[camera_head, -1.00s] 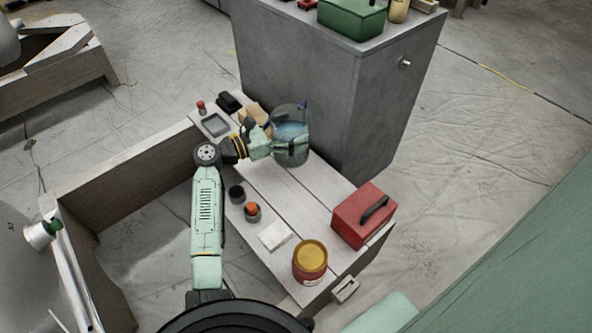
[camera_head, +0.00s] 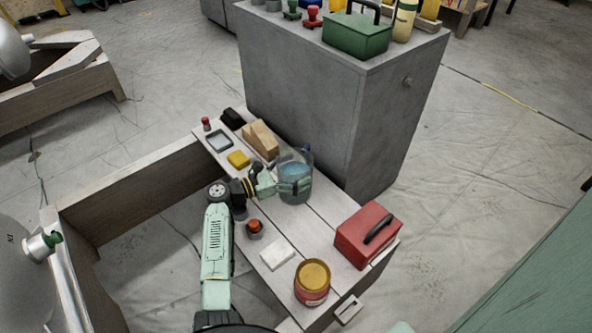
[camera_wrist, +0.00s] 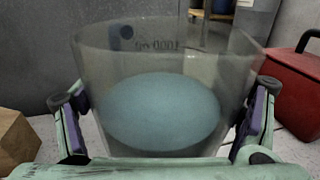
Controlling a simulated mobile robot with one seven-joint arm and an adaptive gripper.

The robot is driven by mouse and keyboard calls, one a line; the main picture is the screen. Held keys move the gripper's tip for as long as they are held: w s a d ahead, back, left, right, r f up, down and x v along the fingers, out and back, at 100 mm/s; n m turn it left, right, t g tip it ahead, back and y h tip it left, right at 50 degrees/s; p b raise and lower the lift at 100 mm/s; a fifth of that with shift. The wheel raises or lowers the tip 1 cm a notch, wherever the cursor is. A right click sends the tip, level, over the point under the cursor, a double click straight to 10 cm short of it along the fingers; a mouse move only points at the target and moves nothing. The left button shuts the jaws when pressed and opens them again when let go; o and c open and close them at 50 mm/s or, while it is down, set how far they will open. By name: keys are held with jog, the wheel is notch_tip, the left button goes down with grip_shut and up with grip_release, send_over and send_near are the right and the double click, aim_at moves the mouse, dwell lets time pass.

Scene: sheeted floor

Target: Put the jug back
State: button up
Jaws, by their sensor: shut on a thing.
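The jug (camera_head: 296,172) is a clear vessel with blue liquid in it, over the far side of the white plank bench (camera_head: 318,203). It fills the middle of the wrist view (camera_wrist: 165,60), upright, with printed marks on its wall. My gripper (camera_head: 285,188) is shut on the jug, with one finger on each side of it in the wrist view (camera_wrist: 163,125). I cannot tell whether the jug's base touches the bench.
A wooden block (camera_head: 260,139), a yellow block (camera_head: 238,159) and a grey tray (camera_head: 218,141) lie left of the jug. A red toolbox (camera_head: 367,236) and a yellow-lidded tin (camera_head: 312,281) stand at the right end. A tall grey cabinet (camera_head: 330,90) rises behind the jug.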

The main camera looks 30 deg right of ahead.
jog(key=shift+r, duration=0.1)
jog(key=o, duration=1.5)
jog(key=shift+f, duration=0.2)
jog(key=shift+c, duration=0.2)
jog(key=o, duration=0.4)
jog(key=shift+r, duration=0.1)
jog(key=shift+c, duration=0.2)
